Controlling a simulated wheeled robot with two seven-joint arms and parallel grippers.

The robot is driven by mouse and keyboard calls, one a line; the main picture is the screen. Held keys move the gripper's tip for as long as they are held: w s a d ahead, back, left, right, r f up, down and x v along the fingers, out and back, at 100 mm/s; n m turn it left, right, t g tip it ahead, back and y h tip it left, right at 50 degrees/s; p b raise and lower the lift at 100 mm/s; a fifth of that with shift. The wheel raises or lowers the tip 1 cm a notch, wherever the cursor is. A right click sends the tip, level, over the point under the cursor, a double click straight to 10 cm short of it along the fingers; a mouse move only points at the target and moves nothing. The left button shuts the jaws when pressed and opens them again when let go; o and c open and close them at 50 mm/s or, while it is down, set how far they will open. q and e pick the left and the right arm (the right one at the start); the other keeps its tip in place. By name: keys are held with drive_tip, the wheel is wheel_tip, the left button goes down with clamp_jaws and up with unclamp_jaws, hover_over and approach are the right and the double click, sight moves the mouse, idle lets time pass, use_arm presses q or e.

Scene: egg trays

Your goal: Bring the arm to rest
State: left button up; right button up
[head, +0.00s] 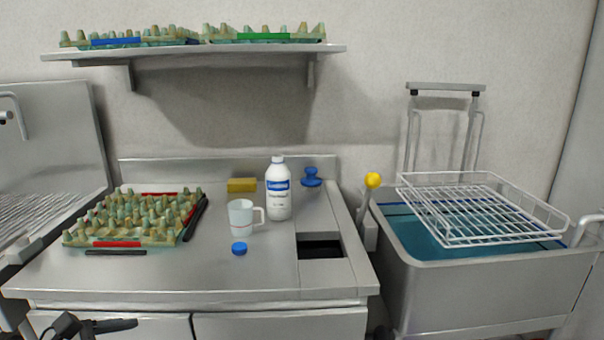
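My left gripper (108,326) shows at the bottom left edge, low in front of the counter (270,275). Only its dark end is visible, apart from everything on the counter, and its finger opening is not clear. My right gripper is outside the head view. An egg tray (118,242) with red strips sits on the left of the counter. Two more egg trays stand on the wall shelf, one with a blue strip (116,41) and one with a green strip (263,36).
A white mug (241,218), white bottle (278,190), blue cap (239,248), yellow sponge (241,185) and blue knobbed object (311,177) stand on the counter. A dark rectangular opening (320,248) is at its right. A wire rack (485,212) lies over the water-filled basin (440,285).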

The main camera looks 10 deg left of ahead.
use_arm(q)
drive_tip(key=s+d+f+m+g+y, duration=0.1)
drive_tip(key=s+d+f+m, duration=0.1)
drive_tip(key=d+f+m, duration=0.35)
drive_tip(key=s+d+f+m+y, duration=0.2)
drive_tip(key=f+m, duration=0.5)
drive_tip(key=f, duration=0.1)
drive_tip(key=s+d+f+m, duration=0.1)
drive_tip(key=s+d+m, duration=0.1)
drive_tip(key=d+m, duration=0.4)
drive_tip(key=s+d+f+m, duration=0.2)
drive_tip(key=d+m, duration=0.4)
drive_tip(key=m, duration=0.3)
drive_tip(key=shift+s+d+t+h, duration=0.3)
drive_tip(key=shift+s+d, duration=0.05)
drive_tip(key=shift+s, duration=0.3)
